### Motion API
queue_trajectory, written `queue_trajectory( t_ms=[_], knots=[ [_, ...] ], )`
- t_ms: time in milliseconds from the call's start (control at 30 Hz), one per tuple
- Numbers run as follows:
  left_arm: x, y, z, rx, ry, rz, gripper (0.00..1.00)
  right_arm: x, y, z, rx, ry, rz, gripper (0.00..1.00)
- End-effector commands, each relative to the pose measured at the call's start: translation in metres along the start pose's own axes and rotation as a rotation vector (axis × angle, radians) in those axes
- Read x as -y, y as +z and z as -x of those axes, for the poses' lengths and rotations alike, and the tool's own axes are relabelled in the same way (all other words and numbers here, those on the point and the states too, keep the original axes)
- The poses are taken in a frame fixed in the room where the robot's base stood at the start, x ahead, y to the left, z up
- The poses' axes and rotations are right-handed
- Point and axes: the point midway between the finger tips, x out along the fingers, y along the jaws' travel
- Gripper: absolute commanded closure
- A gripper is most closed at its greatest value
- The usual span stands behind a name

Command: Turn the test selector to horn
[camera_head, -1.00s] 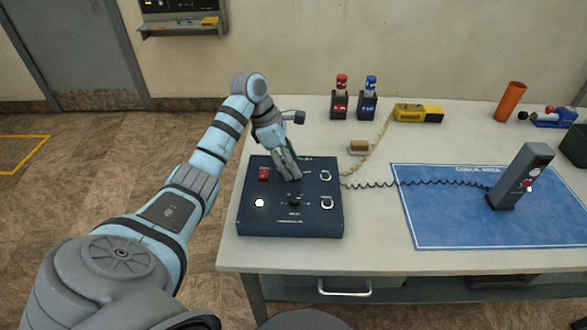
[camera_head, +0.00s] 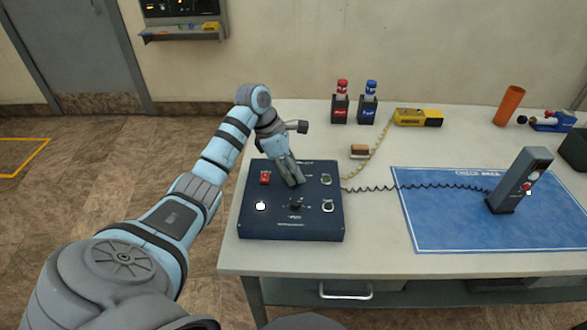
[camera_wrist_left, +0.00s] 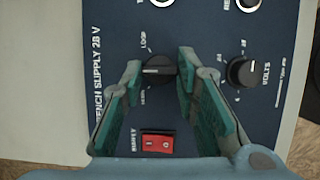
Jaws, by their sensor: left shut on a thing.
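The dark blue bench supply box (camera_head: 266,226) lies on the table in the head view. My left gripper (camera_head: 297,184) reaches down onto its upper middle. In the left wrist view, the test selector knob (camera_wrist_left: 157,70) is black with a pale pointer line directed to the left of the picture. The left gripper's fingers (camera_wrist_left: 160,66) stand on both sides of the knob and are shut on it. The label "LOOP" shows by the knob; another label beside it is too blurred to read surely. In the head view the fingers hide the knob. My right gripper is in neither view.
The volts knob (camera_wrist_left: 243,72) is close beside the right finger, and a red rocker switch (camera_wrist_left: 158,144) lies below. A coiled cord runs to a dark handheld unit (camera_head: 520,180) on the blue mat (camera_head: 440,225). Red (camera_head: 340,108) and blue (camera_head: 369,108) holders stand behind.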

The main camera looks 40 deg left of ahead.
Motion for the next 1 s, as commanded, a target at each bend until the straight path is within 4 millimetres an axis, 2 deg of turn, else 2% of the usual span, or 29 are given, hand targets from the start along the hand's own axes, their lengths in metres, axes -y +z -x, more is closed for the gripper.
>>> queue_trajectory(
  t_ms=[267,1000],
  knots=[
    [0.001,0.001,0.003,0.0,0.057,0.129,1.0,-0.001,-0.001,0.014,0.0,0.0,0.0,0.6],
    [0.006,0.005,0.002,0.004,0.31,0.741,1.0,-0.005,-0.006,0.058,-0.001,0.0,0.0,0.6]
  ],
)
